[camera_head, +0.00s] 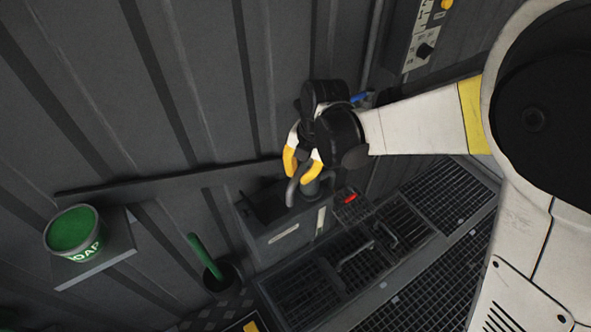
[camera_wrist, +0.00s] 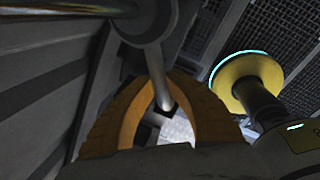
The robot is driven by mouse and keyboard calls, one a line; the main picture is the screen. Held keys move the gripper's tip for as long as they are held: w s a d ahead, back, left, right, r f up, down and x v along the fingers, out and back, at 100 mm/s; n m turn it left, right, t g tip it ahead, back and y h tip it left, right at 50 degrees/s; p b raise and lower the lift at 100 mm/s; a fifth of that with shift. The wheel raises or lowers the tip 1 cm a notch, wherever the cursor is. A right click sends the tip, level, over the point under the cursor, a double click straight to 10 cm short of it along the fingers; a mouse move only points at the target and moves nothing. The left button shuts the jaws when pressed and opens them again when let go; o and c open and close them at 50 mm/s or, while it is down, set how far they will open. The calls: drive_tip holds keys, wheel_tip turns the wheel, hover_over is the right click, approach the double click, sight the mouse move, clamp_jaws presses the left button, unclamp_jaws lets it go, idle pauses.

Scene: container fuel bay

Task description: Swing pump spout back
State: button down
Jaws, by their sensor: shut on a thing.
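The pump spout (camera_head: 292,190) is a grey curved pipe at the top of the pump (camera_head: 313,190), over a dark grey box against the wall. My gripper (camera_head: 302,168) has yellow fingers and is shut on the spout from above. In the wrist view, the fingertips (camera_wrist: 158,82) close around a grey rod, the spout (camera_wrist: 154,62), which runs to a round grey joint (camera_wrist: 141,22). The gripper and wrist hide part of the pump top in the head view.
The box (camera_head: 285,238) stands beside floor grating (camera_head: 415,290). A red handle (camera_head: 350,198) is right of the pump. A green soap tub (camera_head: 72,232) sits on a wall shelf at left; a green-handled brush (camera_head: 205,256) stands below. A control panel (camera_head: 408,40) is above right.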

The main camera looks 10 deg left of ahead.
drive_tip(key=shift+s+d+n, duration=0.1)
drive_tip(key=shift+d+n, duration=0.35)
drive_tip(key=shift+n, duration=0.05)
drive_tip(key=c, duration=1.3)
unclamp_jaws()
drive_tip(key=shift+c, duration=0.2)
wheel_tip(320, 180, up, 12)
drive_tip(key=d, duration=0.2)
drive_tip(key=shift+s+d+f, duration=0.15)
